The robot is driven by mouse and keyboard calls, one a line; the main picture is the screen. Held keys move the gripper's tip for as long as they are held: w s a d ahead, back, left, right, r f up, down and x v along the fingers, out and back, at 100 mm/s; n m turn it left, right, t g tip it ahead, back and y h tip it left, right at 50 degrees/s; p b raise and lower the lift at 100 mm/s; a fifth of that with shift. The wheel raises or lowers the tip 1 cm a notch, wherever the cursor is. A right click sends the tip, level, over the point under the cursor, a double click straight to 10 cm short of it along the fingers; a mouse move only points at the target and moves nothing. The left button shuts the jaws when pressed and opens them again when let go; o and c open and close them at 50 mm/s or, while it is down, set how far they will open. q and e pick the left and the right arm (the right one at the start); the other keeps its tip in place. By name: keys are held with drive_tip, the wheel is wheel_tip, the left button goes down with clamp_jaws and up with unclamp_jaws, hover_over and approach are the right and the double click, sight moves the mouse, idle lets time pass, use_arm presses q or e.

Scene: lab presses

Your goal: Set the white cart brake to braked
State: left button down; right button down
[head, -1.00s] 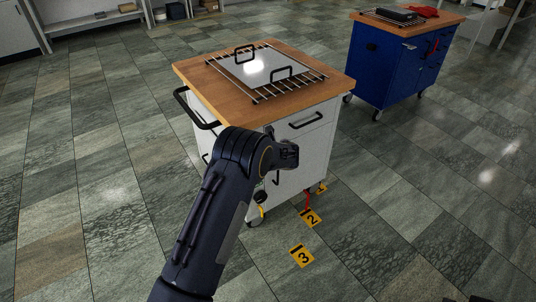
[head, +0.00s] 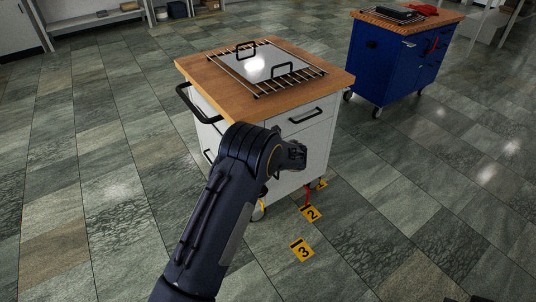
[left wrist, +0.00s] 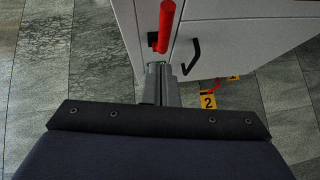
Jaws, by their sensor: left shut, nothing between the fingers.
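The white cart (head: 302,140) stands in the middle of the head view, with a wooden top. In the left wrist view its white front (left wrist: 235,30) fills the upper right. A red lever (left wrist: 166,22) on a black mount stands out from this front, just beyond the fingertips. My left gripper (left wrist: 162,68) is shut and empty, pointing at the cart below the lever; I cannot tell whether it touches.
A wire rack with a metal plate (head: 257,64) lies on the cart top. A black side handle (head: 198,104) juts out left. Yellow floor markers 2 (head: 311,214) and 3 (head: 302,250) lie in front. A blue cart (head: 382,66) stands behind right.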

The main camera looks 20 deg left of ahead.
use_arm(q)
drive_tip(key=v, duration=0.8)
drive_tip(key=shift+r, duration=0.5)
use_arm(e)
drive_tip(key=shift+w+r, duration=0.2)
drive_tip(key=shift+r, duration=0.05)
use_arm(q)
drive_tip(key=shift+w, duration=0.1)
